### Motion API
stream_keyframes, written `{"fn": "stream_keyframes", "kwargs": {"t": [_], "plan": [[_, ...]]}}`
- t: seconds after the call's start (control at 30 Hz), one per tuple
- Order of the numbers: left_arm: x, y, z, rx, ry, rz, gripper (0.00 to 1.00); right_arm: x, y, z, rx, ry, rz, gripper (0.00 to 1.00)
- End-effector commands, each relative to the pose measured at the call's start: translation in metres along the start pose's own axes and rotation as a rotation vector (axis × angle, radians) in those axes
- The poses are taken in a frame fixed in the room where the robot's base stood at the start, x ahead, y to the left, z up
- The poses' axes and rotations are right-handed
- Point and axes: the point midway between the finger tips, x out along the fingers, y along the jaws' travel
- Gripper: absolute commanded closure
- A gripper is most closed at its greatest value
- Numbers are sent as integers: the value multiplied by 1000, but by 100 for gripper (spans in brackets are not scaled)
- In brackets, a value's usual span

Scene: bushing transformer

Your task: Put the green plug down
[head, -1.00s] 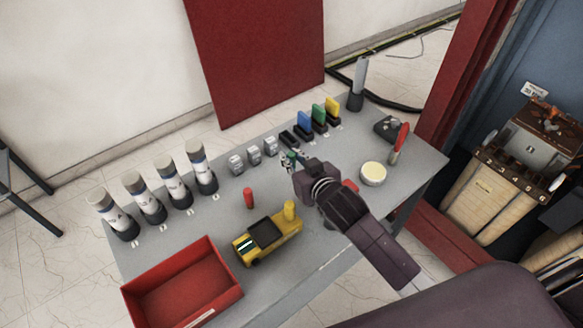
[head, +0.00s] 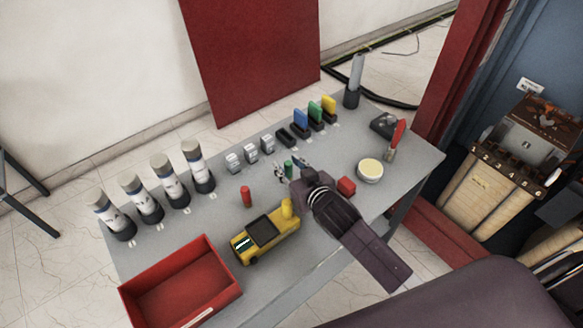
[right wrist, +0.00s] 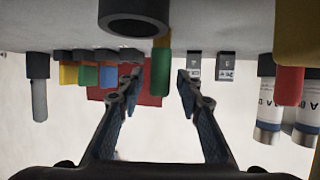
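The green plug (head: 288,167) stands upright on the grey table (head: 330,235). My right gripper (head: 292,169) reaches in from the right, with one finger on each side of the plug. In the right wrist view, which is upside down, the green plug (right wrist: 160,70) lies between the fingertips (right wrist: 160,82). Gaps show between the plug and both fingers, so the gripper is open around it without visible contact. My left gripper is in neither view.
A red peg (head: 246,197) and a yellow toy truck (head: 265,237) are to the left and front. A red block (head: 347,186) and a round cream-topped dish (head: 370,170) are close on the right. Small grey blocks (head: 251,151) and dark holders with coloured pieces (head: 314,112) stand behind.

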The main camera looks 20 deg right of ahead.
Motion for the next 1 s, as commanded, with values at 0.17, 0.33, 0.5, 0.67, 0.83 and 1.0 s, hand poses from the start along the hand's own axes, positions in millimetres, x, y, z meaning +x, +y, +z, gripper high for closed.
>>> {"fn": "stream_keyframes", "kwargs": {"t": [0.17, 0.33, 0.5, 0.67, 0.83, 1.0], "plan": [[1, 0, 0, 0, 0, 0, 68, -15, 0, 1, 1, 0, -1, 67], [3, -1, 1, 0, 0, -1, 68, -46, 0, 2, 0, -1, 0, 67], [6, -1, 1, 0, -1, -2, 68, -80, 0, 2, 1, -1, 0, 67], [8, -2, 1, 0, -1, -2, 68, -104, 0, 2, 1, -2, 0, 67], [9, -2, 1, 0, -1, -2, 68, -117, 0, 0, 0, -1, 1, 67], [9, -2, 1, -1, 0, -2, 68, -120, 0, 0, -1, 0, 1, 67]]}}
